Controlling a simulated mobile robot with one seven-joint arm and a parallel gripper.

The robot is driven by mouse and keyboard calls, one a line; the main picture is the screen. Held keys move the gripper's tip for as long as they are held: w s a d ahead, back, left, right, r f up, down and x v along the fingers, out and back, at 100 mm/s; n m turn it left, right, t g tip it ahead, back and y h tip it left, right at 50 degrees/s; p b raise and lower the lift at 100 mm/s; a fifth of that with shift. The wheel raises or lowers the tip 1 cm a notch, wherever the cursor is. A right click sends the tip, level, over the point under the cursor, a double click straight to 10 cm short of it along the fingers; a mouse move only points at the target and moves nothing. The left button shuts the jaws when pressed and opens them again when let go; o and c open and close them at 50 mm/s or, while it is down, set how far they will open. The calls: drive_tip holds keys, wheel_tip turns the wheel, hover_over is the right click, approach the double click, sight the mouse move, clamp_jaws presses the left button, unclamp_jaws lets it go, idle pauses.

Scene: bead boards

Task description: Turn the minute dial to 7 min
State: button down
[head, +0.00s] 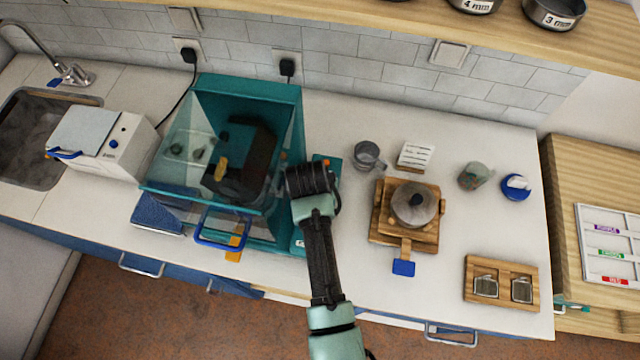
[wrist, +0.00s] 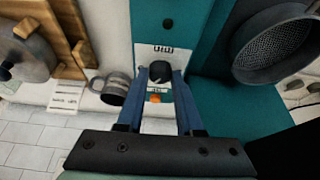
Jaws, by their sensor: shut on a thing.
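The minute dial (wrist: 160,71) is a small dark knob on a teal panel (wrist: 203,30), beside a white label reading MIN, upside down in the wrist view. My gripper (wrist: 160,76) has its two blue fingers closed on either side of this knob. The dial's pointer and scale numbers cannot be read. In the head view my gripper (head: 308,182) covers the dial, above the strip of panel right of the teal cabinet (head: 245,85).
The cabinet's clear hood and blue handle (head: 220,232) stand left of my arm. Right of it are a metal mug (head: 368,156), a wooden stand (head: 383,232) with a kettle-like pot (head: 414,203), and a card (head: 417,156). In the wrist view a round mesh basket (wrist: 275,48) is close by.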

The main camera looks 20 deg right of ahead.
drive_tip(key=shift+a+m+h, duration=0.1)
drive_tip(key=shift+m+h, duration=0.2)
drive_tip(key=shift+m, duration=0.5)
drive_tip(key=c, duration=0.6)
unclamp_jaws()
wheel_tip(320, 180, up, 10)
drive_tip(key=shift+r+b, duration=0.1)
drive_tip(key=shift+b, duration=0.85)
drive_tip(key=shift+g, duration=0.3)
